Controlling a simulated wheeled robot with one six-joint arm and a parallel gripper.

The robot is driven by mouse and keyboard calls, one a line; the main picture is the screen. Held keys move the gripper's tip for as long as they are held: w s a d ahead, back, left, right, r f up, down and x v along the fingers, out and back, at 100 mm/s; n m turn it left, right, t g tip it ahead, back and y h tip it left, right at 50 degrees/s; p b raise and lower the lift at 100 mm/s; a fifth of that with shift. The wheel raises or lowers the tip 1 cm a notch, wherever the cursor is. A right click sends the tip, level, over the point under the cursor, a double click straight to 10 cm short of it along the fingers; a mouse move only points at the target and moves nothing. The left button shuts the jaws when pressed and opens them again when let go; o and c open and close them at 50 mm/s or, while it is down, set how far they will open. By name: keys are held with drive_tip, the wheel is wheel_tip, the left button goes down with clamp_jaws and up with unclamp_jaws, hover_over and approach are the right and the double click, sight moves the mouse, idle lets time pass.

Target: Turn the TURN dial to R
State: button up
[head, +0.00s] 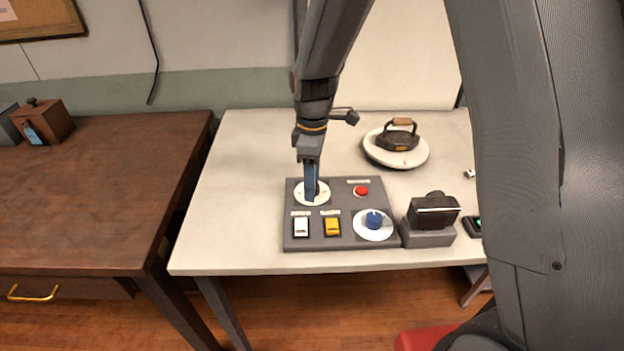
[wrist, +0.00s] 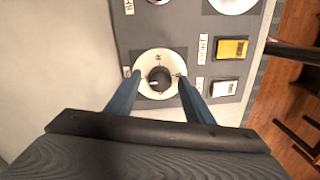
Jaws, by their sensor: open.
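A grey control panel (head: 345,243) lies on the white table. At its back left is a white dial disc (head: 325,194), which shows in the wrist view as a white disc (wrist: 146,89) with a round dark knob (wrist: 159,79) at its centre. Small marks sit on the disc's rim; I cannot read them surely. My gripper (head: 311,198) points down over this dial. In the wrist view its two blue fingers (wrist: 158,80) are open, one on each side of the knob, with a gap to it. In the head view the fingers hide the knob.
The panel also has a red button (head: 361,190), a white switch (head: 301,227), a yellow switch (head: 333,227) and a blue knob (head: 374,220) on a white disc. A dark boxy device (head: 433,212) stands right of the panel. An iron (head: 398,139) rests behind. The table's left side is clear.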

drive_tip(key=c, duration=1)
drive_tip(key=shift+c, duration=0.2)
drive_tip(key=shift+m, duration=0.3)
drive_tip(key=m+p, duration=0.1)
drive_tip(key=m, duration=0.2)
drive_tip(key=shift+r, duration=0.1)
drive_tip(key=m+p, duration=0.1)
drive_tip(key=m, duration=0.4)
drive_tip(key=shift+d, duration=0.1)
drive_tip(key=m+p, duration=0.1)
drive_tip(key=m, duration=0.3)
drive_tip(key=shift+p, duration=0.3)
drive_tip(key=m+p, duration=0.1)
drive_tip(key=m, duration=0.4)
drive_tip(key=shift+t, duration=0.4)
